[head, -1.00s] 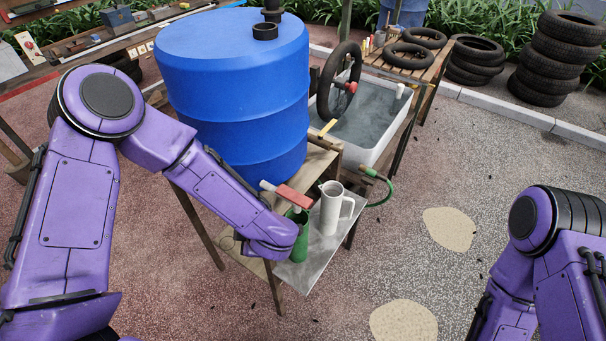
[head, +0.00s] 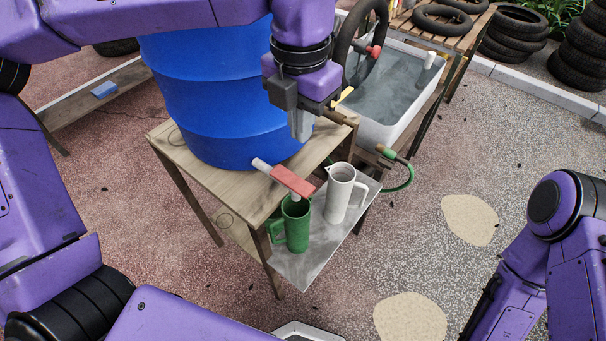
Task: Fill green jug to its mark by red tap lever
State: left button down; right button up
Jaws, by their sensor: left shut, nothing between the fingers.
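The green jug (head: 296,232) stands upright on the low metal shelf, under the tap at the front of the blue barrel (head: 215,100). The red tap lever (head: 292,180) sticks out to the right from the tap's pale pipe, over the jug's mouth. The jug's mark and water level cannot be made out, and no stream is clearly visible. My left gripper (head: 302,132) is shut and empty, fingers pointing down, in front of the barrel. In the picture it is above the lever and apart from it. My right gripper is out of view; only my right arm shows.
A white jug (head: 338,197) stands close to the right of the green jug. Behind it are a white water tub (head: 378,135), a brass tap with a green hose (head: 400,178) and a tyre. The ground to the right is open.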

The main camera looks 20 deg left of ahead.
aim_at(304, 188)
pick_arm(q)
notch_tip(304, 188, down, 14)
jog(key=shift+w+f+p, duration=0.1)
jog(key=shift+w+p, duration=0.05)
jog(key=shift+p, duration=0.45)
jog(key=shift+d+f+t+y+p, duration=0.3)
jog(key=shift+f+y, duration=0.3)
jog(key=shift+y, duration=0.3)
jog(key=shift+s+a+f+y, duration=0.1)
jog(key=shift+s+f+y, duration=0.1)
jog(key=shift+f+y, duration=0.1)
jog(key=shift+w+d, duration=0.15)
jog(key=shift+d, duration=0.1)
jog(key=shift+a, duration=0.15)
dwell(3.4)
